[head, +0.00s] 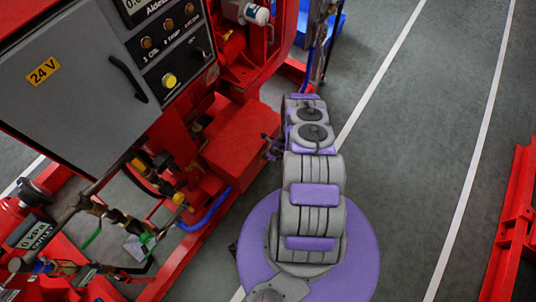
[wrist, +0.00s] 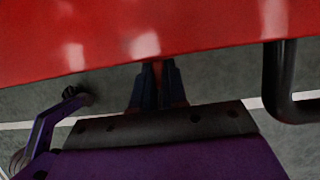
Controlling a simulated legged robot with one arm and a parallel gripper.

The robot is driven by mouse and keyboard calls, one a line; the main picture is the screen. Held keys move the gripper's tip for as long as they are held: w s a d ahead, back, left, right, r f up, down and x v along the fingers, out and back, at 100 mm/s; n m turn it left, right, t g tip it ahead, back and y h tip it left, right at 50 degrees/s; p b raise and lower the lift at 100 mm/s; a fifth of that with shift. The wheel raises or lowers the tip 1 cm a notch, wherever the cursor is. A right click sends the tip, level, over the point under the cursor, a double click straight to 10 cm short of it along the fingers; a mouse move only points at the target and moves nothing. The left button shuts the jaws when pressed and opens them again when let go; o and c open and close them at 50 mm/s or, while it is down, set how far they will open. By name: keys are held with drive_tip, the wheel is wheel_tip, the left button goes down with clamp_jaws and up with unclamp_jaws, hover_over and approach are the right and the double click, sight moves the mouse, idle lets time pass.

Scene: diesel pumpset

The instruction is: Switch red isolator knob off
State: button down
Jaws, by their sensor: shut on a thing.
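My gripper (wrist: 158,85) shows in the wrist view with its two dark fingers close together, shut on a narrow red piece (wrist: 158,72) that looks like the red isolator knob. The fingertips are at the lower edge of a large red surface (wrist: 120,38), and most of the knob is hidden between them. In the head view my gripper (head: 271,147) is small and partly hidden by my arm, at the right side of a red box (head: 238,145) on the pumpset. The knob cannot be made out in the head view.
The grey control panel (head: 75,80) with a 24 V label and buttons stands at the upper left. A dark bent pipe (wrist: 283,90) is right of my gripper. Grey floor (head: 420,130) lies clear at right.

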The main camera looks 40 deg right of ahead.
drive_tip(key=shift+w, duration=0.15)
drive_tip(key=c, duration=1.2)
unclamp_jaws()
drive_tip(key=shift+o, duration=0.2)
drive_tip(key=p+v, duration=0.6)
drive_tip(key=v, duration=1.1)
drive_tip(key=shift+r, duration=0.2)
